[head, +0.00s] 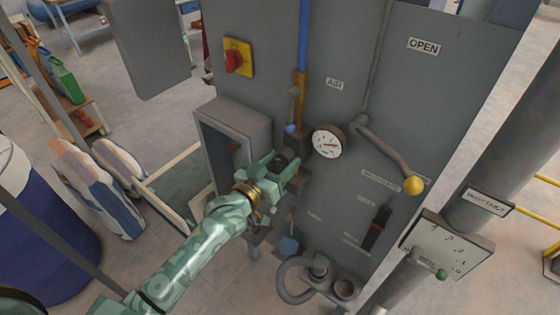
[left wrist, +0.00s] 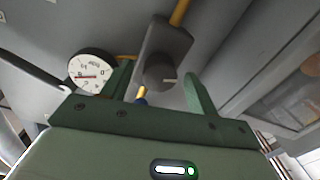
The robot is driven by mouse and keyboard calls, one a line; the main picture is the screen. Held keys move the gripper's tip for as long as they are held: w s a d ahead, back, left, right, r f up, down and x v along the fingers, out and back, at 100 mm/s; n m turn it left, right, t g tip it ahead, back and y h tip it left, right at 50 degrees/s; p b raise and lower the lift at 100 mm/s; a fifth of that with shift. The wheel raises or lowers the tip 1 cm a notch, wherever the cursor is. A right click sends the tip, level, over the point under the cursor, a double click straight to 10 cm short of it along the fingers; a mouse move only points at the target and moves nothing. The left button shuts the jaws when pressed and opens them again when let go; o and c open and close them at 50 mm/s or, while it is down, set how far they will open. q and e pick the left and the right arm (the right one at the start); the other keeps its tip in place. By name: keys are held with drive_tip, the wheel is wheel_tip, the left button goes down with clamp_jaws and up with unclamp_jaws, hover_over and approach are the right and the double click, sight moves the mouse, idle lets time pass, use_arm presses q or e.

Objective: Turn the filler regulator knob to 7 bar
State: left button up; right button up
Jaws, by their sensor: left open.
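The regulator knob (left wrist: 158,75) is a dark round knob with a pale pointer mark, on a grey block below a yellow pipe in the left wrist view. In the head view it is mostly hidden by my gripper. My left gripper (head: 284,166) is open in front of it. In the left wrist view the two green fingers (left wrist: 161,84) stand either side of the knob, with no clear contact. The round white pressure gauge (head: 328,141) is just right of the knob in the head view; it also shows in the left wrist view (left wrist: 92,71). Its reading is too small to tell.
On the grey panel (head: 330,45) are a red switch on a yellow plate (head: 238,58) and a yellow-ended lever (head: 413,185). An open grey box (head: 240,118) stands close left of the gripper. A hose (head: 290,280) loops below.

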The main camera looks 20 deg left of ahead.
use_arm(q)
drive_tip(key=c, duration=1)
drive_tip(key=n+p, duration=0.1)
drive_tip(key=p, duration=0.2)
drive_tip(key=shift+r+n, duration=0.3)
drive_tip(key=shift+r, duration=0.05)
drive_tip(key=shift+f+n+p, duration=0.2)
drive_tip(key=shift+n+p, duration=0.3)
drive_tip(key=shift+n, duration=0.2)
drive_tip(key=shift+f, duration=0.1)
drive_tip(key=o, duration=1)
